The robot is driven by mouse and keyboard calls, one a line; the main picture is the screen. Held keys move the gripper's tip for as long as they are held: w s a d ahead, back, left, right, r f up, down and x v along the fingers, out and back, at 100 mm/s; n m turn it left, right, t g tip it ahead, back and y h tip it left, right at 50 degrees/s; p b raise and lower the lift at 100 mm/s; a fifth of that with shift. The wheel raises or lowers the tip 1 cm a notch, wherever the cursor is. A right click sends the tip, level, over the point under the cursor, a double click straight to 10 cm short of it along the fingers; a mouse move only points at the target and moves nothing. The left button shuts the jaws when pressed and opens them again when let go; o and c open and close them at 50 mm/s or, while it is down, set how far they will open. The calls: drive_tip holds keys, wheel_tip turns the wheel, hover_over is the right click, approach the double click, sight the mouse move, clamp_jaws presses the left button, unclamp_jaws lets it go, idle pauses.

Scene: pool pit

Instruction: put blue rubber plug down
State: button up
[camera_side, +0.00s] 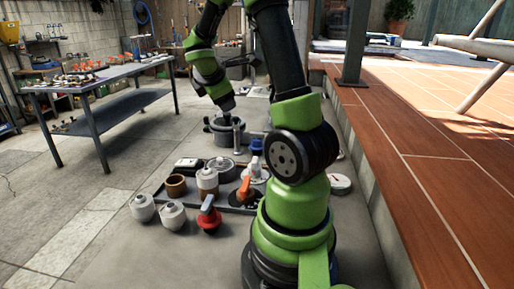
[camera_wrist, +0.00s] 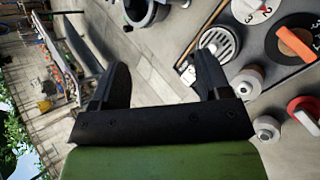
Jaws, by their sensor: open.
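My gripper (camera_wrist: 163,78) is open, with its two dark fingers well apart and nothing visible between them in the wrist view. In the side view my gripper (camera_side: 227,104) points down just above a grey round pot-like housing (camera_side: 221,137); whether it touches is too small to tell. I cannot make out a blue rubber plug for certain in either view. A blue part (camera_side: 256,146) shows right of the housing, partly behind my arm, and looks like a valve handle.
A dark tray (camera_side: 160,196) holds an orange-handled valve (camera_side: 244,191), a brown cup (camera_side: 176,186) and a round strainer (camera_wrist: 216,43). A red-handled valve (camera_side: 208,214) and white fittings (camera_side: 142,207) stand before it. A workbench (camera_side: 105,75) is at left; a raised tiled deck (camera_side: 430,150) borders the right.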

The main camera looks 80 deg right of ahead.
drive_tip(key=s+d+f+n, duration=0.2)
drive_tip(key=d+f+n, duration=0.3)
drive_tip(key=d+f, duration=0.2)
drive_tip(key=n, duration=0.5)
approach(256, 136)
drive_tip(key=x, duration=0.3)
drive_tip(key=d+f, duration=0.2)
drive_tip(key=shift+w+d+f+g, duration=0.15)
drive_tip(key=shift+f+g, duration=0.15)
drive_tip(key=shift+x, duration=3)
drive_tip(key=shift+r, duration=0.1)
drive_tip(key=c, duration=0.8)
drive_tip(key=shift+r, duration=0.1)
